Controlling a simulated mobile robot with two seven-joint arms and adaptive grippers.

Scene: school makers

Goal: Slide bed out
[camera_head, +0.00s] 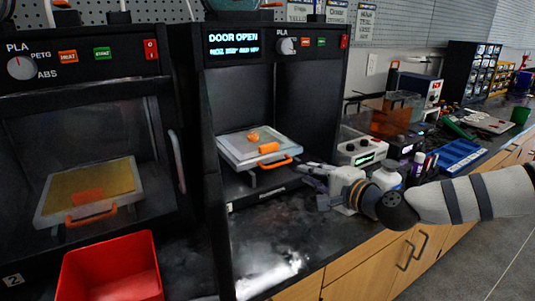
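The right-hand printer (323,62) stands open, and its display reads "DOOR OPEN". Its light grey bed (238,150) sits inside the chamber, with a small orange print and an orange block on top. An orange handle (275,163) is at the bed's front edge. My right gripper (302,173) is just right of the handle, pointing left towards it. Its fingers look apart with nothing between them, and a small gap seems to separate them from the handle. My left gripper is not in view.
A second printer (75,73) at left has its door closed over a bed with an orange handle. A red bin (110,270) stands in front of it.

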